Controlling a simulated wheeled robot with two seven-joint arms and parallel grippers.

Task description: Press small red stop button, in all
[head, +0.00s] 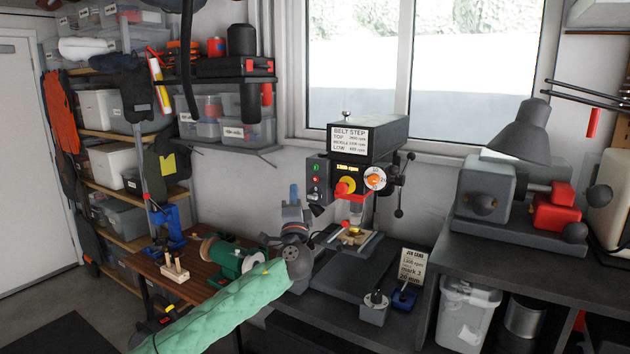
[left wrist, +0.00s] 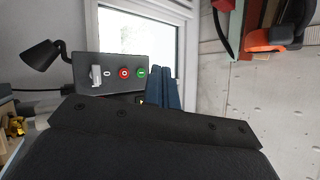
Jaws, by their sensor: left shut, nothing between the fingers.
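The small red stop button (left wrist: 124,73) sits between a green button (left wrist: 142,72) and a grey switch on a dark control box (left wrist: 108,84) in the left wrist view. In the head view the box (head: 317,178) is on the drill press's left side, with the red button (head: 316,182) small in its middle. My left gripper (head: 294,190) is shut and empty, its blue fingers upright just left of the box. In the left wrist view its fingers (left wrist: 165,80) are right of the box; contact cannot be told. My right gripper is out of view.
A larger red mushroom button (head: 345,186) on yellow and a dial (head: 375,178) are on the drill press front (head: 366,140). A small dark lamp (left wrist: 40,54) is beside the box. A green grinder (head: 232,258) stands on the lower bench at left.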

